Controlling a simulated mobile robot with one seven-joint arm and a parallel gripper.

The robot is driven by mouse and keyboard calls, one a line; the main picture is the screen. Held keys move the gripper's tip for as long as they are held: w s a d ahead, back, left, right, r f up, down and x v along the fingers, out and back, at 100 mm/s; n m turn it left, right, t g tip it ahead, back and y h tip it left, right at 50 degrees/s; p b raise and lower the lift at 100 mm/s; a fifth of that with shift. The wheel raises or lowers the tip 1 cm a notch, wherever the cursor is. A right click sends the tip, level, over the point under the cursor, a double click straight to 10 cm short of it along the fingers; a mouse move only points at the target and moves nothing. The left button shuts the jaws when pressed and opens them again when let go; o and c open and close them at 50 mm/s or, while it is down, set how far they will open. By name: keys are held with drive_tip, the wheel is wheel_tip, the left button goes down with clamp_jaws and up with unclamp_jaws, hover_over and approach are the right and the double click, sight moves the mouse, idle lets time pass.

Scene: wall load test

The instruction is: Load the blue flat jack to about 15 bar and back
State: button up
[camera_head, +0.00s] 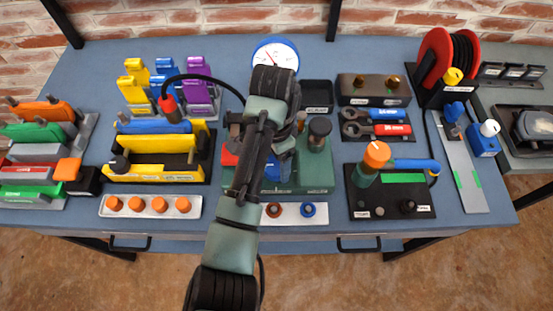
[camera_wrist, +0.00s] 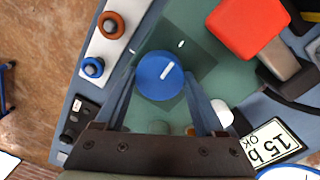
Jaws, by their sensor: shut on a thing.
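My gripper (camera_wrist: 161,78) is shut on a round blue knob (camera_wrist: 158,73) with a white mark, one finger on either side. The knob sits on the green pump base (camera_head: 318,172); in the head view my arm largely hides it. A blue flat plate (camera_head: 155,126), apparently the blue flat jack, lies in the yellow frame (camera_head: 160,171). A red-tipped coupling (camera_head: 168,103) stands at it, with a black hose running toward the pump. The blue-rimmed gauge (camera_head: 275,50) stands behind the pump; its reading is too small to tell. A "15 b OK" card (camera_wrist: 272,143) shows in the wrist view.
A red block (camera_wrist: 246,27) is near the knob. A plate with orange and blue rings (camera_head: 290,214) lies in front of the pump. An orange-topped valve (camera_head: 375,155), wrenches (camera_head: 378,122) and a red hose reel (camera_head: 435,62) are right. Yellow, blue and purple jacks (camera_head: 203,92) stand back left.

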drive_tip(key=shift+r+n+p, duration=0.1)
drive_tip(key=shift+n+p, duration=0.2)
drive_tip(key=shift+p, duration=0.15)
drive_tip(key=n+p, duration=0.2)
drive_tip(key=p, duration=0.1)
drive_tip(key=shift+r+n, duration=0.15)
drive_tip(key=shift+n, duration=0.25)
drive_tip(key=n+p, duration=0.4)
drive_tip(key=n, duration=0.1)
drive_tip(key=n+p, duration=0.3)
drive_tip(key=n, duration=0.2)
drive_tip(key=shift+t, duration=0.3)
drive_tip(key=shift+a+f+n+p, duration=0.1)
drive_tip(key=shift+n+p, duration=0.3)
drive_tip(key=shift+n, duration=0.6)
drive_tip(key=shift+a+f+n+p, duration=0.1)
drive_tip(key=shift+n+p, duration=0.25)
drive_tip(key=shift+n, duration=0.65)
drive_tip(key=o, duration=1.3)
drive_tip(key=shift+o, duration=0.2)
wheel_tip(320, 180, up, 13)
drive_tip(key=shift+s+a, duration=0.2)
drive_tip(key=shift+a, duration=0.05)
